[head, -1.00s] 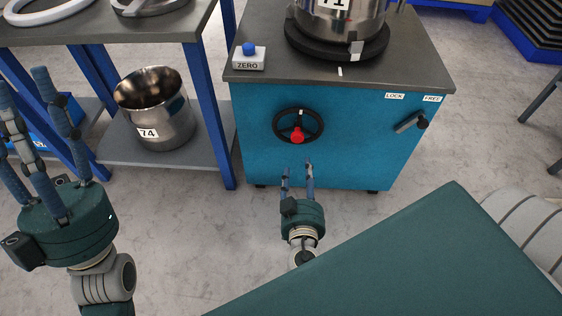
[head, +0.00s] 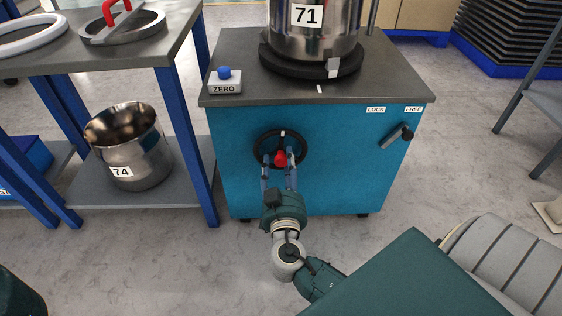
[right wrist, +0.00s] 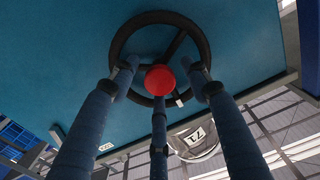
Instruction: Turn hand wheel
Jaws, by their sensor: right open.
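The hand wheel (head: 257,148) is a black ring on the front of the blue cabinet, with a red knob (head: 282,158) near its middle and a white mark on its rim. My right gripper (head: 279,171) is right in front of the wheel with its fingers pointing at it. In the right wrist view the wheel (right wrist: 160,18) and red knob (right wrist: 159,80) lie ahead of three spread fingers. Two fingertips overlap the rim at either side and one is below the knob. Contact cannot be told. A dark green piece of my left arm shows at the lower left; its fingers are out of view.
The blue cabinet (head: 330,190) carries a steel pot marked 71 (head: 330,45) and a ZERO button box (head: 225,85). A lever (head: 395,137) sits below the LOCK and FREE labels. A rack at left holds pot 74 (head: 130,145). Floor is clear in front of the cabinet.

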